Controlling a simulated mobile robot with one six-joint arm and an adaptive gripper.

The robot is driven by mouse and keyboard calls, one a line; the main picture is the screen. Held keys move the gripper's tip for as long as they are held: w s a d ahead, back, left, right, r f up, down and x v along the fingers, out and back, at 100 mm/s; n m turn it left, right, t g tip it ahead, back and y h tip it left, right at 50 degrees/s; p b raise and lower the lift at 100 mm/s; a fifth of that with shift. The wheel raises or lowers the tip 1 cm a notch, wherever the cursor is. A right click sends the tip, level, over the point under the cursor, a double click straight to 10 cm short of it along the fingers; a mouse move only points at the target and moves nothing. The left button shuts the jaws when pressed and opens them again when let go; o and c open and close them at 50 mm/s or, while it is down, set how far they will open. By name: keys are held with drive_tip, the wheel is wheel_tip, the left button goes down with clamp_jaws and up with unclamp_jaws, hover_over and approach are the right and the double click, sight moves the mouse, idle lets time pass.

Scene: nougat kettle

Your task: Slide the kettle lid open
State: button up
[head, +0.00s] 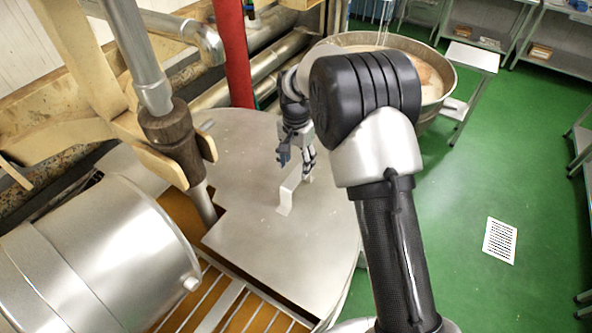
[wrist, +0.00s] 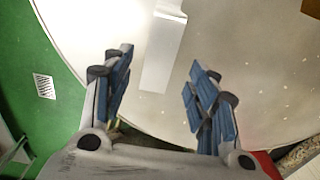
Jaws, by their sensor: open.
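The kettle lid (head: 250,235) is a large flat grey metal plate with a rounded edge and a notch on its left side. It covers much of the kettle, and part of the opening shows at the lower left. A bent metal strip handle (head: 289,192) stands on the lid. The handle (wrist: 162,50) also shows in the wrist view, ahead of and between the fingers. My gripper (head: 296,158) is open above the lid, close to the handle's far end. In the wrist view its blue-padded fingers (wrist: 160,95) are apart with nothing between their tips. I cannot tell whether they touch the handle.
A vertical shaft (head: 175,140) passes down by the lid's notch. A large round bowl (head: 440,75) stands behind.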

sight(296, 176)
drive_tip(key=shift+f, duration=2)
drive_tip(key=shift+c, duration=0.3)
clamp_jaws()
